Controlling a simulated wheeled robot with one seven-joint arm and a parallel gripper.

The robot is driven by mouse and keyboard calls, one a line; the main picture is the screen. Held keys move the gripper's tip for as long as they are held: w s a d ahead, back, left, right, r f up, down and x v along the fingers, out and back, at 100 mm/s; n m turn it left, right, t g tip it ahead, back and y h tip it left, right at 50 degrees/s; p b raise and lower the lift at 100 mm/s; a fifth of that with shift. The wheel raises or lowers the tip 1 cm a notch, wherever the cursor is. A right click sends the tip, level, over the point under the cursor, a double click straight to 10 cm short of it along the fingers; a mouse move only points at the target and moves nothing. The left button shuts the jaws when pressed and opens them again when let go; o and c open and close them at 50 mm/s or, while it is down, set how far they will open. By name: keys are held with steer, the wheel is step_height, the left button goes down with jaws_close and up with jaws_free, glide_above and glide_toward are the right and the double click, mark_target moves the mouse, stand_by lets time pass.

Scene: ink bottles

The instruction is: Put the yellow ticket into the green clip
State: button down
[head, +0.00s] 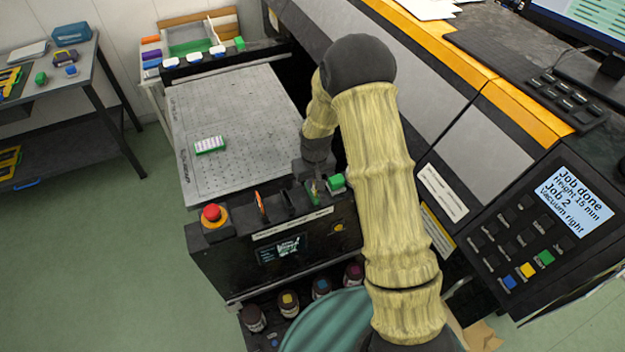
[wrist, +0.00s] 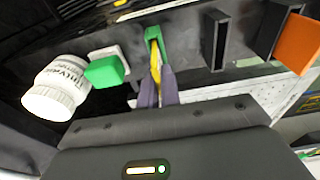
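The green clip (wrist: 152,36) is a narrow upright holder on the dark panel, top centre in the wrist view. The yellow ticket (wrist: 155,66) is a thin strip. Its far end is within the green clip's opening, and its near end is between my gripper's fingers. My gripper (wrist: 159,75) has its two purple-grey fingers close together on either side of the ticket, just short of the clip. How deep the ticket sits is hard to tell. In the head view my gripper (head: 315,186) is small at the panel, and my arm partly hides it.
Left of the clip in the wrist view are a green block (wrist: 106,71) and a white bottle (wrist: 56,88). To its right are a black clip (wrist: 216,40) and an orange ticket (wrist: 300,42). A red stop button (head: 211,212) stands at the panel's left end.

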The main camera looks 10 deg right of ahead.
steer(key=c, duration=1.5)
jaws_free()
steer(key=shift+c, duration=0.2)
steer(key=shift+r, duration=0.1)
step_height(320, 180, up, 17)
steer(key=s+b, duration=0.2)
steer(key=b, duration=0.1)
steer(key=shift+d, duration=0.3)
steer(key=s+d+f+m, duration=0.1)
steer(key=s+d, duration=0.2)
steer(key=s, duration=0.6)
steer(key=s+d+f+m+t, duration=0.1)
steer(key=s+d, duration=0.3)
steer(key=s, duration=0.6)
steer(key=shift+m, duration=0.6)
steer(key=shift+d, duration=0.1)
